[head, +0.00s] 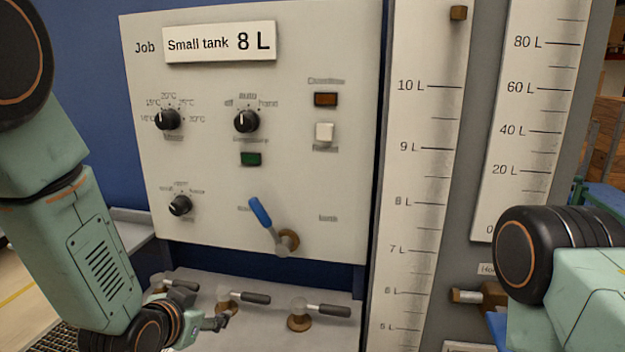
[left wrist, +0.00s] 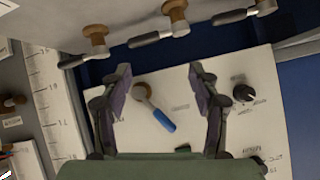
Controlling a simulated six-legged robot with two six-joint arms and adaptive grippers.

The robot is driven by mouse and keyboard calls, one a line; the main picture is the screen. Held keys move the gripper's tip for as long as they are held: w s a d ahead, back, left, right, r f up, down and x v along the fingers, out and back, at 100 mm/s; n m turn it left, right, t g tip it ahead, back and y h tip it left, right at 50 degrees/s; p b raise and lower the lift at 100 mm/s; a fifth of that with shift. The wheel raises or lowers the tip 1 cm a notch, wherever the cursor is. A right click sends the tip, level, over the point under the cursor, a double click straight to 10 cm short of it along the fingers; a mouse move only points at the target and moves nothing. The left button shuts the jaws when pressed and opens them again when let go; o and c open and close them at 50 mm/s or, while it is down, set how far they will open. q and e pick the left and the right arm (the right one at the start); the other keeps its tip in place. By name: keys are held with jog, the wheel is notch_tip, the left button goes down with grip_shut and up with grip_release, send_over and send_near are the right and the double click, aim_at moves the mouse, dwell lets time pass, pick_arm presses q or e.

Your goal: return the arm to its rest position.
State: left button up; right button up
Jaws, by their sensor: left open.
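My left arm comes in from the left in the head view, and its gripper (head: 215,323) is low, by the valves at the panel's foot. In the left wrist view the left gripper (left wrist: 160,75) is open, with nothing between its fingers. The blue-handled lever (head: 260,212) on the panel tilts up to the left. It also shows beyond the fingers in the left wrist view (left wrist: 163,119), apart from them. My right arm shows at the right edge of the head view; its gripper is out of the picture.
The panel (head: 340,180) carries knobs, buttons and a "Small tank 8 L" sign (head: 220,42). Several grey-handled valves (head: 300,315) stand on the ledge below. Two scales, the nearer one (head: 420,150), stand to the right. A brass fitting (head: 468,296) juts out near my right arm.

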pick_arm(q)
jog(key=s+a+f+n+g+y, duration=0.1)
jog(key=s+f+n+g, duration=0.3)
jog(key=s+f, duration=1.2)
jog(key=s+a+f+n+g, duration=0.1)
jog(key=s+f+g, duration=0.25)
jog(key=s, duration=0.65)
jog(key=s+f+g, duration=0.3)
jog(key=s+f, duration=0.1)
jog(key=s, duration=0.6)
notch_tip(320, 180, down, 10)
jog(key=b, duration=1)
jog(key=shift+s+a+r+y, duration=0.2)
jog(key=shift+s+a+y, duration=0.05)
jog(key=shift+y, duration=0.05)
